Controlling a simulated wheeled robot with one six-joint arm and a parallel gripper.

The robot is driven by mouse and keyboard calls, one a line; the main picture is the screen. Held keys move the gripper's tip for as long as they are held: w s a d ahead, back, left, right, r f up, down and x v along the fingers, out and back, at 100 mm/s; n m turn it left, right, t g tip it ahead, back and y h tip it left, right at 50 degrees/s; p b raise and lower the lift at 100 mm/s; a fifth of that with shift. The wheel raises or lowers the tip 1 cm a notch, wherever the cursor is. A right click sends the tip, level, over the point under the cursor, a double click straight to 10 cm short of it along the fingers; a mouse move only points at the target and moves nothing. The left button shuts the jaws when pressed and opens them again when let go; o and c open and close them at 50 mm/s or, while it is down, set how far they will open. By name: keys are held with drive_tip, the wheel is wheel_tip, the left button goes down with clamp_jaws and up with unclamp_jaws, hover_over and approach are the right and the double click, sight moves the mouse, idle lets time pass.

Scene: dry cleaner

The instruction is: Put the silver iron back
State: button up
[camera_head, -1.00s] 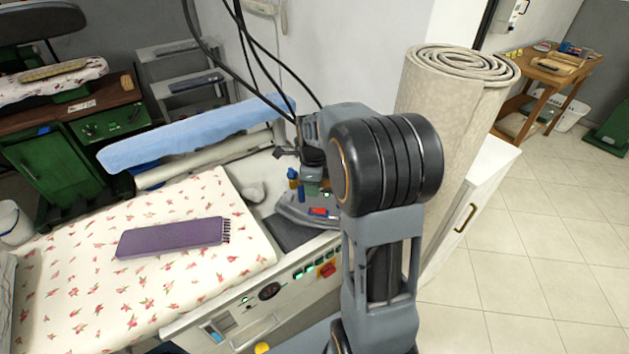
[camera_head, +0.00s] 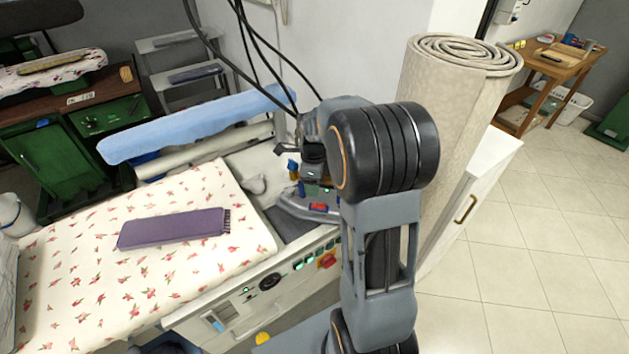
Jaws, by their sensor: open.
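I cannot make out the silver iron for certain. A small pale grey object (camera_head: 255,185) lies on the worktop just right of the floral ironing pad (camera_head: 190,280), and I cannot tell whether it is the iron or part of it. A grey tray-like rest (camera_head: 294,207) with small coloured items stands to its right, partly hidden by my arm. My gripper (camera_head: 284,152) is above the rear of the worktop, near the blue sleeve board's right end. It is open, apart from the pale object, and nothing shows between its fingers.
A purple brush-like block (camera_head: 172,229) lies on the floral pad. A blue padded sleeve board (camera_head: 195,128) spans the back. Black cables (camera_head: 256,60) hang beside my arm. A rolled carpet (camera_head: 455,110) stands right of it. Tiled floor is clear at right.

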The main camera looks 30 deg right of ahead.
drive_tip(key=shift+r, duration=0.1)
wheel_tip(320, 180, up, 12)
drive_tip(key=shift+f, duration=0.15)
drive_tip(key=s+a+f+n+t, duration=0.1)
drive_tip(key=s+a+n, duration=0.4)
drive_tip(key=n, duration=0.8)
drive_tip(key=s+a+f+n+t, duration=0.2)
drive_tip(key=s+a+n, duration=0.3)
drive_tip(key=s+n, duration=0.5)
drive_tip(key=n, duration=0.2)
drive_tip(key=shift+s+a+f+n+t, duration=0.15)
drive_tip(key=shift+a+f+n+t, duration=0.15)
drive_tip(key=shift+n, duration=0.1)
